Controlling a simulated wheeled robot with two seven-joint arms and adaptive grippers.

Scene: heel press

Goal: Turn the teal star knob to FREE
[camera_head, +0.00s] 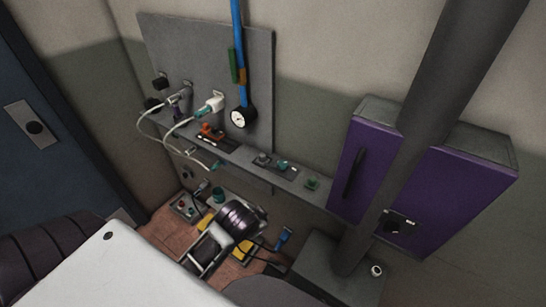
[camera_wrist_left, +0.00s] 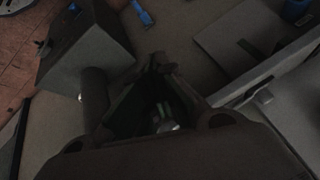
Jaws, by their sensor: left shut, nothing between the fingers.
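A small teal knob (camera_head: 312,183) stands on the right part of the grey wall ledge in the head view. It looks lobed like a star, but it is too small to read its setting or any FREE mark. My left gripper (camera_wrist_left: 163,62) shows in the left wrist view, dark, with its fingers together and nothing held. A teal patch and a pale round tip show between its linkages; I cannot tell what they belong to. My left gripper cannot be made out in the head view, so its distance from the knob is unclear. My right gripper is not in view.
The ledge (camera_head: 240,156) also carries an orange-red fitting (camera_head: 211,131) and cables. A purple cabinet (camera_head: 455,200) and a dark slanting post (camera_head: 440,90) stand at the right. Below are a shiny dark cylinder (camera_head: 238,218) and a blue tool (camera_head: 284,236).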

